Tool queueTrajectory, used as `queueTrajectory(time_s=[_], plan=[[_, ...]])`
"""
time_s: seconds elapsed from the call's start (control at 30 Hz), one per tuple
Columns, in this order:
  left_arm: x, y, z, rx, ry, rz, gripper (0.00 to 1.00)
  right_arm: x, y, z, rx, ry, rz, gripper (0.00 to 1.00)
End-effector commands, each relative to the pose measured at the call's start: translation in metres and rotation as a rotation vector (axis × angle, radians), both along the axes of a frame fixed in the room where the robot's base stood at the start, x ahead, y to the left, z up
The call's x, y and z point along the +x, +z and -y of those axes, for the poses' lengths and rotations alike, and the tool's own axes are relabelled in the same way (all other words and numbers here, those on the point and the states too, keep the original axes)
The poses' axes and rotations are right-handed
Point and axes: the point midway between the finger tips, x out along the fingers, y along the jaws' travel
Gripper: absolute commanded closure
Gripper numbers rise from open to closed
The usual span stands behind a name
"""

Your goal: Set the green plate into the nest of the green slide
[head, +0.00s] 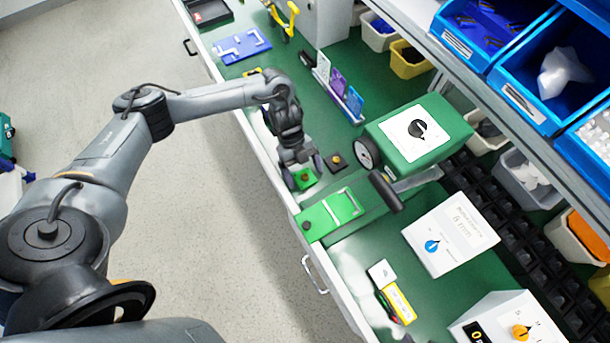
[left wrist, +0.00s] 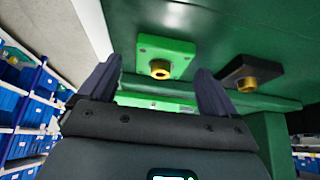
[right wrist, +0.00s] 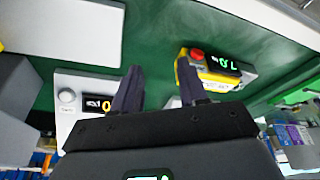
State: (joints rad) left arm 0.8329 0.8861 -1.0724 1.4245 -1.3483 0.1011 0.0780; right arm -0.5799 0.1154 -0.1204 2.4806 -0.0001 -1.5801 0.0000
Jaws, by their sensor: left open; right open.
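The green plate (head: 303,181), a small green square with a brass knob, lies on the bench near its front edge. My left gripper (head: 304,171) is open above it, one finger on each side in the head view. In the left wrist view the green plate (left wrist: 180,49) and its knob show between and beyond the open fingers (left wrist: 158,66), with nothing gripped. The green slide (head: 318,221) with its framed nest lies just below the plate in the head view; the nest looks empty. My right gripper (right wrist: 158,65) is open and empty in its wrist view; the head view does not show it.
A black plate with a brass knob (head: 337,162) sits close right of the green plate. A green machine (head: 420,140) with a dial, wheel and black handle (head: 385,191) stands further right. A blue slide (head: 242,46) lies at the far end. White dial boxes (head: 450,232) stand nearer.

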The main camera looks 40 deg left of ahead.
Motion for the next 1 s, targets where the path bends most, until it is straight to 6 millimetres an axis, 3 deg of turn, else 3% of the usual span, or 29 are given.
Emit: queueTrajectory(time_s=[0.23, 0.63, 1.0], plan=[[0.000, -0.001, 0.001, 0.001, 0.000, 0.001, 0.12, 0.000, 0.000, 0.002, -0.007, 0.004, 0.000, 0.57], [0.000, -0.001, 0.001, 0.000, 0.000, 0.001, 0.70, 0.000, 0.000, 0.002, -0.008, 0.006, -0.001, 0.57], [0.001, 0.011, 0.001, -0.001, -0.001, 0.004, 0.71, 0.000, 0.002, 0.001, -0.003, 0.001, -0.001, 0.57]])
